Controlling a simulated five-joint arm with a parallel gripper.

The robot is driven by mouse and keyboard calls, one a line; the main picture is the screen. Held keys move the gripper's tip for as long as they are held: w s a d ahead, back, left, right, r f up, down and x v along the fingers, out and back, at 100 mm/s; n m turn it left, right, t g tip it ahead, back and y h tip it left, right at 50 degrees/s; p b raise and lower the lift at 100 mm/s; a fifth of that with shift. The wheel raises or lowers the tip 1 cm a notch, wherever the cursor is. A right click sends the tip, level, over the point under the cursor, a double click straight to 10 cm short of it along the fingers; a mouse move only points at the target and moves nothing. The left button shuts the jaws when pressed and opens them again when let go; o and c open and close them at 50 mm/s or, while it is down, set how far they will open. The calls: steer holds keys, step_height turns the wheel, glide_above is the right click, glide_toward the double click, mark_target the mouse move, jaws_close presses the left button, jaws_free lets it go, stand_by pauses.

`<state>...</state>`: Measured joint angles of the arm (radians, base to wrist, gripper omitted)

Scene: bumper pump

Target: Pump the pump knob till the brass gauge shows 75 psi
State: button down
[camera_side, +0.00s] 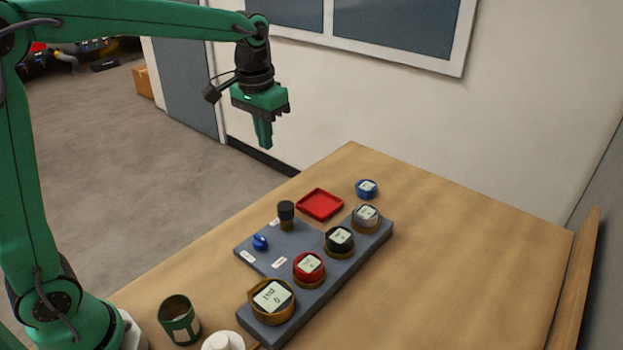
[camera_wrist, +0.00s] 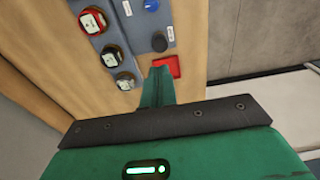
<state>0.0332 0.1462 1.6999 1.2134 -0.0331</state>
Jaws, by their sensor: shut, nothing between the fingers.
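The brass gauge (camera_side: 271,300) sits at the near end of the grey panel (camera_side: 318,289) and reads 0 psi, with its face turned upside down in the side view. The pump knob, which I take to be the black knob on a brass stem (camera_side: 286,211), stands upright at the panel's far left part. It also shows in the wrist view (camera_wrist: 159,42). My gripper (camera_side: 264,144) is shut and empty, pointing down in the air well above the table and apart from the knob. Its closed fingers show in the wrist view (camera_wrist: 158,85).
A blue knob (camera_side: 260,242) sits near the black one. Red (camera_side: 309,267), black (camera_side: 340,239) and grey (camera_side: 366,217) gauges line the panel. A red tray (camera_side: 320,205) and a blue gauge (camera_side: 367,189) lie behind. A green cup (camera_side: 179,322) stands in front. The table's right side is clear.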

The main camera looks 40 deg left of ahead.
mark_target(285, 205)
steer(key=shift+g, duration=0.5)
steer(key=shift+w+d+f, duration=0.15)
steer(key=shift+w+f, duration=0.5)
steer(key=shift+w, duration=0.35)
steer(key=shift+w+d+f, duration=0.1)
steer(key=shift+w+f, duration=0.55)
steer(key=shift+w, duration=0.35)
steer(key=shift+f, duration=0.1)
step_height(285, 205, down, 14)
steer(key=shift+r, duration=0.1)
steer(key=shift+f, duration=1.2)
